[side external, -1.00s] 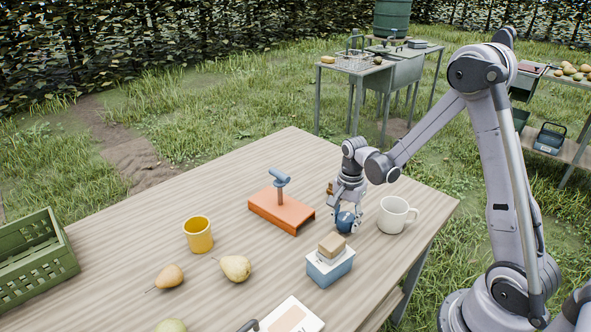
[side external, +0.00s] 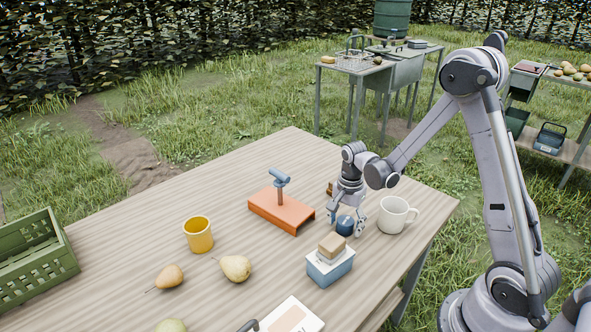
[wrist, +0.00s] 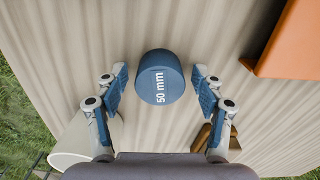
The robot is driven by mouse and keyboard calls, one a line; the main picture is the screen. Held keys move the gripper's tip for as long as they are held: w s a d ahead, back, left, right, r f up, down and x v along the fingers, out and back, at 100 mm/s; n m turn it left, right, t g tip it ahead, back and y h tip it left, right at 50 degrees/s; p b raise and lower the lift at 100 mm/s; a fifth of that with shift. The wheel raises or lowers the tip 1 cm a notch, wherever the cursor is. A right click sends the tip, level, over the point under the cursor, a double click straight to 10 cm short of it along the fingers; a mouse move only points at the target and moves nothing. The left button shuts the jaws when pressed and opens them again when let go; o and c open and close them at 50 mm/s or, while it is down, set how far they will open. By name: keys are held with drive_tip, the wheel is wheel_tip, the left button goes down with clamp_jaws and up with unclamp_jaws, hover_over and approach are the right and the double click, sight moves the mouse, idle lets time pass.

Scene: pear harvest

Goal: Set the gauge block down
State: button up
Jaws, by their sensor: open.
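The gauge block (wrist: 160,78) is a short dark blue cylinder with "50 mm" on it. In the wrist view it stands on the wooden table between the two fingers, with a gap on each side. It also shows in the side view (side external: 345,225), upright on the table (side external: 135,245) behind the blue-and-white box. My gripper (wrist: 160,90) is open and empty around the block; in the side view (side external: 346,222) it reaches down at the block with its fingers apart.
A white mug (side external: 393,215) stands close on the right. An orange stand (side external: 275,212) with a blue-topped post is left of my gripper. A blue-and-white box (side external: 328,270) with a tan block on top is in front. A yellow cup (side external: 198,236) and pears (side external: 236,268) lie farther left.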

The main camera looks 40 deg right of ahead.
sight(346, 222)
wheel_tip(346, 222, up, 10)
drive_tip(key=shift+r, duration=0.15)
drive_tip(key=s+a+r+n+t, duration=0.6)
drive_tip(key=s+a+r+n, duration=0.2)
drive_tip(key=n, duration=0.6)
drive_tip(key=a+r, duration=0.1)
drive_tip(key=a, duration=0.1)
drive_tip(key=shift+s+a+r, duration=0.2)
drive_tip(key=shift+s+a, duration=0.1)
drive_tip(key=shift+a, duration=0.1)
drive_tip(key=shift+o, duration=0.4)
drive_tip(key=shift+s+a+n+t, duration=0.3)
drive_tip(key=shift+n, duration=0.35)
drive_tip(key=shift+s+a+n+t, duration=0.25)
drive_tip(key=shift+n+t, duration=0.05)
drive_tip(key=shift+n, duration=0.35)
